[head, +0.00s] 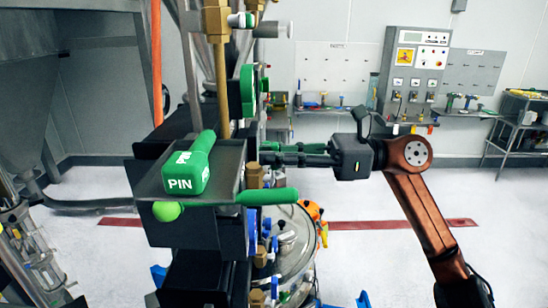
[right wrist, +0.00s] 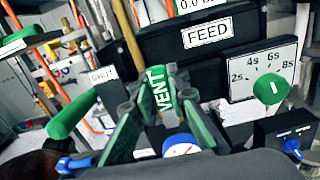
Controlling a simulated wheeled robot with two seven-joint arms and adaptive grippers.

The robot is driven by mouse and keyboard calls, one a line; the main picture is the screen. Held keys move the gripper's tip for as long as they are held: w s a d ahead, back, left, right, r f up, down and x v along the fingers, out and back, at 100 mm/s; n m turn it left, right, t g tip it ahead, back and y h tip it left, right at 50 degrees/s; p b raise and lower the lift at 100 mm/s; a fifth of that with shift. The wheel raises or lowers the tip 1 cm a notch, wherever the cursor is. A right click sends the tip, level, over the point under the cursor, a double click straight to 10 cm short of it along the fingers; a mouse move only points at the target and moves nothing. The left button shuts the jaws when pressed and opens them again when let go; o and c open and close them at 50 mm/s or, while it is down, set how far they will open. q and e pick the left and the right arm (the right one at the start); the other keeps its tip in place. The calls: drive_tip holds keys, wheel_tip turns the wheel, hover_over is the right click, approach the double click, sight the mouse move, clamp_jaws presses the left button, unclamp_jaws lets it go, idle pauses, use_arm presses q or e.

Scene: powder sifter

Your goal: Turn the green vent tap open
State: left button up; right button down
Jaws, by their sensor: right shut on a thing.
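The green vent tap (right wrist: 161,90) shows in the right wrist view as a short handle lettered VENT, standing nearly upright and tilted slightly. My right gripper (right wrist: 160,110) has one dark green-padded finger on either side of it and is shut on it. In the head view my right gripper (head: 272,153) reaches in from the right, its fingers pointing left behind the black tray. I cannot make out the vent tap in the head view; machine parts hide that spot. My left gripper is in neither view.
A green PIN block (head: 187,172) lies on the black tray (head: 228,172). A long green handle (head: 267,196) sticks out below it. Floor at right is clear.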

drive_tip(key=shift+s+f+n, duration=0.1)
drive_tip(key=shift+f+n, duration=0.05)
drive_tip(key=shift+n, duration=0.15)
drive_tip(key=c, duration=1.8)
unclamp_jaws()
drive_tip(key=shift+c, duration=0.2)
drive_tip(key=d, duration=1.2)
drive_tip(key=shift+s, duration=0.25)
